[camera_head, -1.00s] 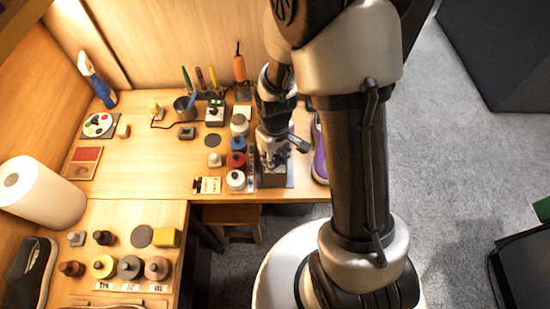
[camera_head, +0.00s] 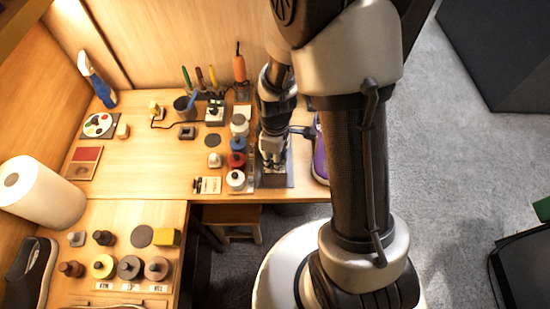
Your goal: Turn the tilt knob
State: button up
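My gripper (camera_head: 271,152) points down over a grey metal fixture (camera_head: 272,180) near the table's front edge, right of the row of bottles. The fingertips are small and merge with the fixture, so I cannot tell whether they are open or shut, or touching it. A dark arm-like piece (camera_head: 303,131) sticks out to the right beside my gripper, toward the purple sneaker (camera_head: 320,155). I cannot tell whether this piece is the tilt knob. No other part shows clearly as the tilt knob. My own arm hides part of the sneaker and the area behind.
A column of bottles with white, blue and red parts (camera_head: 237,160) stands close left of my gripper. An orange-handled tool (camera_head: 239,69) stands upright behind. A paper roll (camera_head: 40,192) lies at the far left. The table's middle left is clear.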

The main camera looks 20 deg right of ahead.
jog(key=o, duration=0.8)
jog(key=shift+r, duration=0.1)
jog(key=shift+r+p, duration=2)
jog(key=shift+r, duration=0.4)
jog(key=shift+r, duration=0.1)
jog(key=s+r+m+t, duration=0.1)
jog(key=s+r+m, duration=0.1)
jog(key=r, duration=0.6)
jog(key=s+r+m+t, duration=0.1)
jog(key=s+r+m, duration=0.15)
jog(key=r, duration=0.55)
jog(key=s+r+m+t, duration=0.1)
jog(key=s+r+m, duration=0.1)
jog(key=s+r, duration=0.1)
jog(key=s+r+m, duration=0.2)
jog(key=s+r, duration=0.1)
jog(key=s, duration=0.1)
jog(key=s+r+m+t+b, duration=0.1)
jog(key=s+r+m, duration=0.1)
jog(key=s+r, duration=0.1)
jog(key=shift+s+t, duration=0.25)
jog(key=shift+t, duration=0.05)
